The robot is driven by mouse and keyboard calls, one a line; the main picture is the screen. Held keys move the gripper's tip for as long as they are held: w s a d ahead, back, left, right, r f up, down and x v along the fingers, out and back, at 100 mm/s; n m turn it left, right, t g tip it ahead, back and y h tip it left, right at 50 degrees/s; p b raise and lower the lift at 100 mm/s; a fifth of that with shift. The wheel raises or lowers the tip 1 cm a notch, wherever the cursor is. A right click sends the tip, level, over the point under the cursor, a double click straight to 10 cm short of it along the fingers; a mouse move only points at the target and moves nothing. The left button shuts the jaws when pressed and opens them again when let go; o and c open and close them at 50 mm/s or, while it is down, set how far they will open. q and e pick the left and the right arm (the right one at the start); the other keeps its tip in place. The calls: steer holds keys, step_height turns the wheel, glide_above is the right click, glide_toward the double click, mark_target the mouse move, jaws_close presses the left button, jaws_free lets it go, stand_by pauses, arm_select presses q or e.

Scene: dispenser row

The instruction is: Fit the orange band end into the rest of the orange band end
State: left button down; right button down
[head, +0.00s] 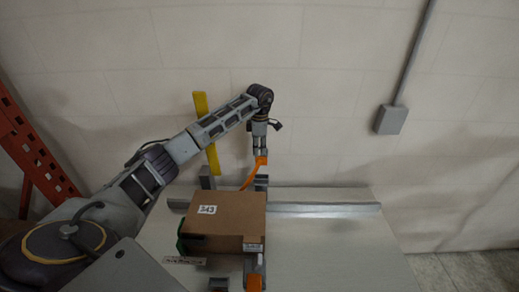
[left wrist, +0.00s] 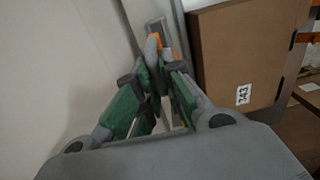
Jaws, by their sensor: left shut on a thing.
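My left gripper (head: 260,151) points down behind the cardboard box and is shut on the orange band end (head: 261,160). The orange band (head: 247,181) curves down from it to the left and goes out of sight behind the box. A grey upright piece (head: 261,182) stands just below the gripper, behind the box; I cannot tell whether the band end touches it. In the left wrist view the green fingers (left wrist: 160,65) close on the band end, with a bit of orange (left wrist: 156,40) showing at their tips. An orange block (head: 254,283) sits in a grey holder at the front of the box.
The cardboard box (head: 225,213), labelled 343, stands on the pale table (head: 340,245) close to the gripper. A grey rail (head: 320,208) runs along the table's back edge. A yellow bar (head: 206,130) stands by the wall. The table's right side is clear.

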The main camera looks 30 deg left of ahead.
arm_select(q)
steer(key=shift+f, duration=0.2)
stand_by(0.4)
steer(key=shift+f+b, duration=2.75)
steer(key=shift+f, duration=1.7)
steer(key=c, duration=1.5)
jaws_free()
steer(key=shift+o, duration=0.2)
steer(key=shift+r, duration=6)
